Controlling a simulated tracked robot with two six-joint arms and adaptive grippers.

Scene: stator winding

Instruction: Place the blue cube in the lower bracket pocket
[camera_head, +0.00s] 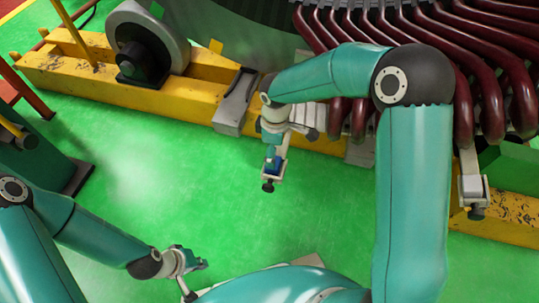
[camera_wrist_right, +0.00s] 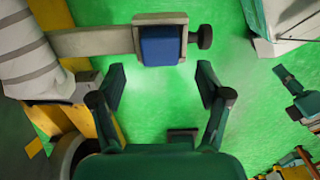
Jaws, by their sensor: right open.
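The blue cube (camera_head: 273,163) sits in the pocket of a light bracket (camera_head: 281,176) with a dark knob at its end. In the right wrist view the cube (camera_wrist_right: 160,46) lies between the bracket's side walls, at the end of a grey bar (camera_wrist_right: 95,41). My right gripper (camera_wrist_right: 160,78) is open and empty, with its fingertips apart from the cube and just below it in that view. In the head view the right gripper is largely hidden by its own arm. My left gripper (camera_head: 190,262) is low at the left, away from the cube; its opening is unclear.
A second bracket (camera_head: 473,188) with a dark knob hangs at the right. Dark red stator coils (camera_head: 480,60) fill the upper right. A yellow beam (camera_head: 90,75) carries a grey roller (camera_head: 150,35). The green floor (camera_head: 150,170) is clear in the middle.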

